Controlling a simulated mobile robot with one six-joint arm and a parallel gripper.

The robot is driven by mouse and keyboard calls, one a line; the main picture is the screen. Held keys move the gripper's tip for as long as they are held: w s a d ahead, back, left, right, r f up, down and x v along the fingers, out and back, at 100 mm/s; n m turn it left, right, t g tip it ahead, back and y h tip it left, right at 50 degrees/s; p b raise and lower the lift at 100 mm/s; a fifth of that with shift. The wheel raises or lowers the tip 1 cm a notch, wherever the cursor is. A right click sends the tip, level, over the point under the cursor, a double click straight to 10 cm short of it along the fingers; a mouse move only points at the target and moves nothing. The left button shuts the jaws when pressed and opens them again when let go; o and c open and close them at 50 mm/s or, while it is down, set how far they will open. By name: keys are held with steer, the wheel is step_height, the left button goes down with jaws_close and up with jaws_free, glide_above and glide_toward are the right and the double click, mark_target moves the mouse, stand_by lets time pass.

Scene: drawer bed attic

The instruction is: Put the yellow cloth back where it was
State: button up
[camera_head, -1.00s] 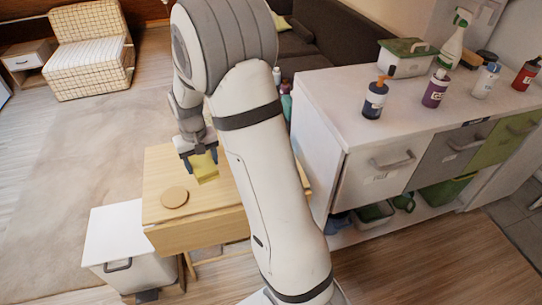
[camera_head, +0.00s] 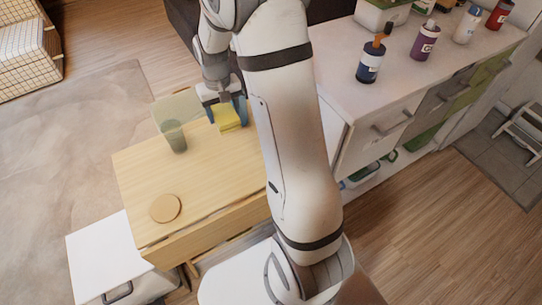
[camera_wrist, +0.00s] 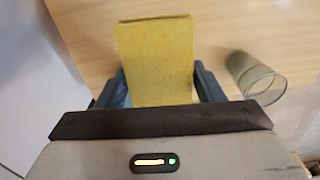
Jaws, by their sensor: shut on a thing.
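My gripper (camera_head: 226,107) is shut on the yellow cloth (camera_head: 229,119) at the far end of the wooden table (camera_head: 205,185). In the wrist view the cloth (camera_wrist: 157,55) is a flat, stiff-looking yellow piece between the two dark fingers (camera_wrist: 158,92) and sticks out beyond them. The cloth is over the tabletop or very near it; I cannot tell whether it touches.
A clear greenish glass (camera_head: 174,137) stands on the table left of my gripper, also in the wrist view (camera_wrist: 254,76). A round coaster (camera_head: 165,208) lies near the front. A counter with bottles (camera_head: 370,60) stands right. The table's middle is clear.

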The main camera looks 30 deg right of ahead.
steer(key=s+d+f+m+b, duration=0.3)
steer(key=s+d+b, duration=0.1)
steer(key=s+d, duration=0.6)
steer(key=shift+m, duration=0.3)
steer(key=f, duration=0.1)
steer(key=f+b, duration=0.1)
steer(key=f, duration=0.1)
steer(key=s+f, duration=0.1)
steer(key=f, duration=0.1)
steer(key=shift+d, duration=0.25)
steer(key=shift+w+f+b, duration=0.1)
steer(key=shift+f+b, duration=0.55)
steer(key=shift+f, duration=1.5)
steer(key=shift+f, duration=0.15)
steer(key=o, duration=0.9)
steer(key=shift+o, duration=0.2)
